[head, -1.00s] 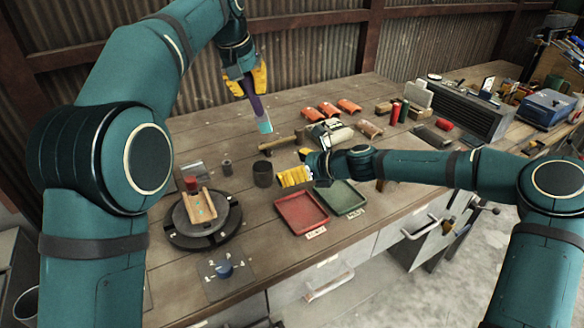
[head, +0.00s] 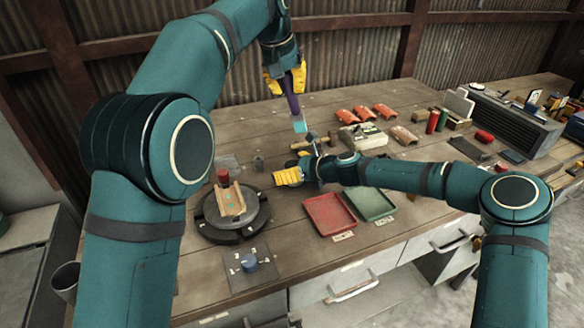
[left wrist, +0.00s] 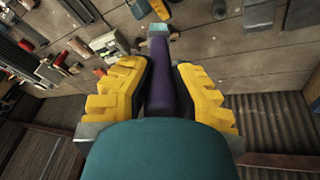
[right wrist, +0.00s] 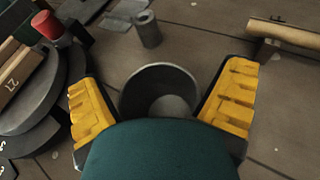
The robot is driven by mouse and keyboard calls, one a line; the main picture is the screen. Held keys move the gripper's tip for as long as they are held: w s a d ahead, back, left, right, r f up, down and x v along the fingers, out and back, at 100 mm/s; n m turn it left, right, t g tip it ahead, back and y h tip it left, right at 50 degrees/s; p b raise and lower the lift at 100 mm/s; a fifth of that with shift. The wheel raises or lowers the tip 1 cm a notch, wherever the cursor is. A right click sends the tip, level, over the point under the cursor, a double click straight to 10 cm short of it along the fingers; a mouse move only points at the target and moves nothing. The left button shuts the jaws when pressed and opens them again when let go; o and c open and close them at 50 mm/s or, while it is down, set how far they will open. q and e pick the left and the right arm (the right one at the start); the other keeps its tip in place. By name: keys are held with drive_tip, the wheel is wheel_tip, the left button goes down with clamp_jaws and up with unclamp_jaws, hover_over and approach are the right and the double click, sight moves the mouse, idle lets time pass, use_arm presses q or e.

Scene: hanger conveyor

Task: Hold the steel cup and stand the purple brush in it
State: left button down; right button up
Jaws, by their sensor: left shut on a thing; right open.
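The steel cup (right wrist: 158,88) is dark grey and stands upright on the bench between the fingers of my right gripper (right wrist: 160,95) in the right wrist view. That gripper is open around the cup, with a gap visible at each side. In the head view my right gripper (head: 289,176) hides the cup. My left gripper (head: 284,84) is shut on the purple brush (head: 291,104) and holds it above the bench, teal bristle end down. The brush (left wrist: 160,75) also lies between the yellow fingers in the left wrist view.
A round turntable (head: 237,224) with a wooden block stands left of the cup. A small grey cylinder (head: 258,163) is behind it. A red tray (head: 328,213) and a green tray (head: 371,203) lie to the right.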

drive_tip(key=c, duration=1.4)
use_arm(q)
drive_tip(key=shift+w+d+f+g+y, duration=0.15)
drive_tip(key=shift+f+g+y, duration=0.25)
drive_tip(key=shift+f+g, duration=0.2)
drive_tip(key=shift+f+g+y, duration=0.3)
drive_tip(key=shift+f+g, duration=0.1)
drive_tip(key=shift+f, duration=0.1)
